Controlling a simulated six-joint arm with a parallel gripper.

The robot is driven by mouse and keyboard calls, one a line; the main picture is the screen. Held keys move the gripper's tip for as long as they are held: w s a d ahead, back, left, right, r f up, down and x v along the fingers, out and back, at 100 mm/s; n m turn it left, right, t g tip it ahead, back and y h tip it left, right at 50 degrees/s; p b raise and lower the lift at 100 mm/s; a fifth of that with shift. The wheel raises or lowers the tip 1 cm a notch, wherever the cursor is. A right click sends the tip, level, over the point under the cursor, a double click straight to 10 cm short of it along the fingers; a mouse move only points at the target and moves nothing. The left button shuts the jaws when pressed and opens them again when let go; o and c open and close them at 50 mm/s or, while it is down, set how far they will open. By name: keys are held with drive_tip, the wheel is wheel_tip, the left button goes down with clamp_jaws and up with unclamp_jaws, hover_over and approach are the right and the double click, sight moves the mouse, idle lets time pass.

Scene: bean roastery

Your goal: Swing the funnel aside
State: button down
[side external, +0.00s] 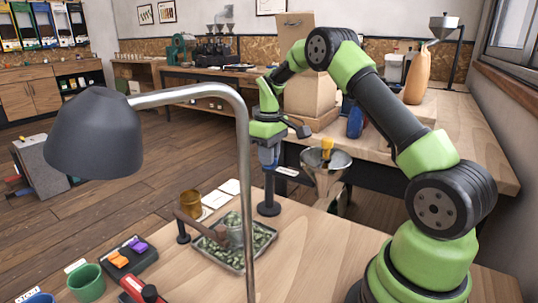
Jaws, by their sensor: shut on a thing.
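A metal funnel (326,178) with a wide round mouth hangs just past the far edge of the front table. A yellow tab (327,146) stands up at its rim. Left of it, a dark upright post on a round black base (268,209) stands on the table. My gripper (268,167) points down at the top of this post, left of the funnel and apart from the yellow tab. It looks shut around the post top; its fingertips are small and partly hidden. I cannot tell how the funnel joins the post.
A lamp (100,133) with a curved metal pole stands in front. A tray of green beans (256,243), a brass cup (190,203), a small post with a brown arm (198,228) and a green cup (86,281) are nearby.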

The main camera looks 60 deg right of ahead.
drive_tip(key=c, duration=1.1)
unclamp_jaws()
drive_tip(key=shift+r, duration=0.1)
wheel_tip(320, 180, up, 10)
drive_tip(key=shift+f, duration=0.1)
